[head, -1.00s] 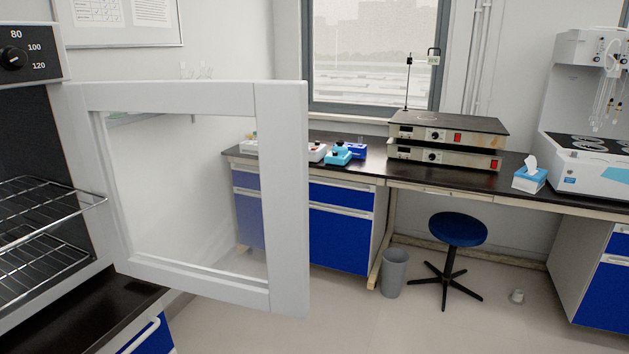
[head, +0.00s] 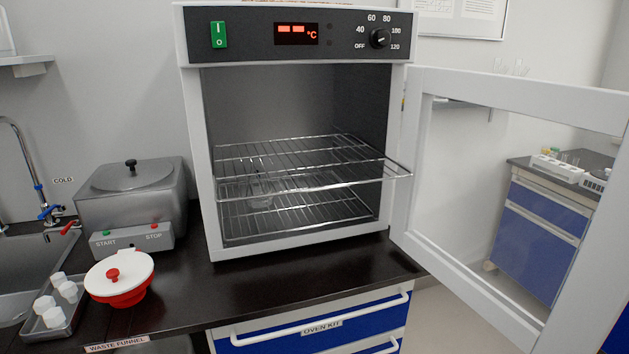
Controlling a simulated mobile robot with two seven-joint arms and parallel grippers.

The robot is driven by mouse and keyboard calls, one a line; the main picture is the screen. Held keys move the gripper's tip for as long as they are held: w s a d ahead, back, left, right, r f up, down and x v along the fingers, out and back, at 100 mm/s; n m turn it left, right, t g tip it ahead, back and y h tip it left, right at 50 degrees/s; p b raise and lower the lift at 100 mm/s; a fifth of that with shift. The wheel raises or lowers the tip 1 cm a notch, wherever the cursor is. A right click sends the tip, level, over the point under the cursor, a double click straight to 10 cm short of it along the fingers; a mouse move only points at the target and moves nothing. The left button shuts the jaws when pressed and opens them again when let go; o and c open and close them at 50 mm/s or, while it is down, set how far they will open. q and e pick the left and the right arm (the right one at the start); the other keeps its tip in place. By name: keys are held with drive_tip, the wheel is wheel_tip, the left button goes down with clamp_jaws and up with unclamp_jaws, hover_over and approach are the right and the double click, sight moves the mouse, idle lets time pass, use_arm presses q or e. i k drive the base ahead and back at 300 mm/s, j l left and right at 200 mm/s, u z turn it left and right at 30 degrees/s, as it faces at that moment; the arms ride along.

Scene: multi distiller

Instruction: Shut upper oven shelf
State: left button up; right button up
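The oven (head: 205,170) stands on the black counter in the head view, with its glass door (head: 590,90) swung wide open to the right. The upper wire shelf (head: 390,172) is pulled part of the way out, and its front edge sticks out past the oven's front opening. The lower wire shelf (head: 290,218) lies inside the chamber below it. A clear glass item, hard to make out, shows between the shelves. Neither of my grippers is in view.
A grey bath with a lid (head: 130,185), a red and white funnel (head: 120,278) and a small tray of white pieces (head: 40,325) stand left of the oven. The black counter (head: 300,285) in front of the oven is clear. The open door fills the right side.

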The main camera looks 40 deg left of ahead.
sight(337, 186)
drive_tip(key=l+u, duration=0.15)
drive_tip(key=u, duration=1)
